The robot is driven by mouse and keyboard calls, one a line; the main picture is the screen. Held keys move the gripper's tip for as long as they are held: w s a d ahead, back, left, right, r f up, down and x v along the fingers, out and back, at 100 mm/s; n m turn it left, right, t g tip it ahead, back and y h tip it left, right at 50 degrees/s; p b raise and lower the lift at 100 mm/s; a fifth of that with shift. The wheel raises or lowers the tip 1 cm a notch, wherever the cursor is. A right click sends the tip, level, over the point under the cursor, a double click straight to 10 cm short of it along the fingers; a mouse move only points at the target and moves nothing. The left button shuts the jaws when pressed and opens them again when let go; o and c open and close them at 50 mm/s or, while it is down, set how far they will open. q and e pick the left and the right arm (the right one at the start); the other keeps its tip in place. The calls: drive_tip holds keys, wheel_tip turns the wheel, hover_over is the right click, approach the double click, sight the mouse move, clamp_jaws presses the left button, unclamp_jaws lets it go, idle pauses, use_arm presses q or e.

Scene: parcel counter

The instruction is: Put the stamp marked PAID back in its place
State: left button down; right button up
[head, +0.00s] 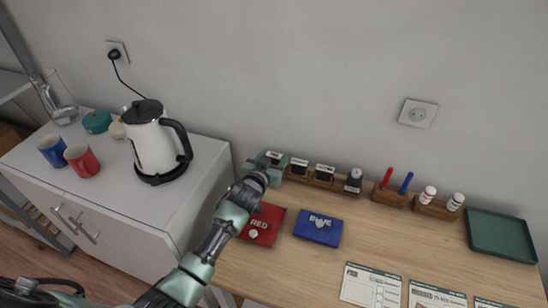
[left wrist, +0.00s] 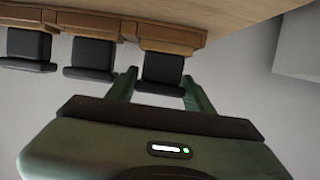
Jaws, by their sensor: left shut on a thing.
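My left gripper (head: 267,166) is at the left end of the wooden stamp rack (head: 338,187). In the left wrist view the gripper (left wrist: 160,88) is shut on a black stamp (left wrist: 162,70), one finger on each side. The held stamp is at the rack's end place, in line with two more black stamps (left wrist: 90,58) (left wrist: 28,48). I cannot tell whether it is fully seated. In the head view, two stamps with white labels (head: 299,166) (head: 324,173) stand beside the gripper. The labels are too small to read, so I cannot tell which is PAID.
A red pad (head: 262,225) and a blue pad (head: 318,229) lie in front. Pens (head: 387,178), small white bottles (head: 428,194), a green tray (head: 502,234) and forms (head: 371,284) are to the right. A kettle (head: 152,140) stands left.

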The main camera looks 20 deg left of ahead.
use_arm(q)
drive_tip(key=c, duration=0.8)
unclamp_jaws()
drive_tip(key=shift+o, duration=0.2)
drive_tip(key=p+v, duration=0.2)
drive_tip(key=shift+s+r, duration=0.2)
drive_tip(key=shift+s, duration=0.05)
drive_tip(key=shift+p+v, duration=1.25)
drive_tip(key=shift+v, duration=0.1)
drive_tip(key=shift+f, duration=0.15)
drive_tip(key=o, duration=0.5)
drive_tip(key=shift+o, duration=0.2)
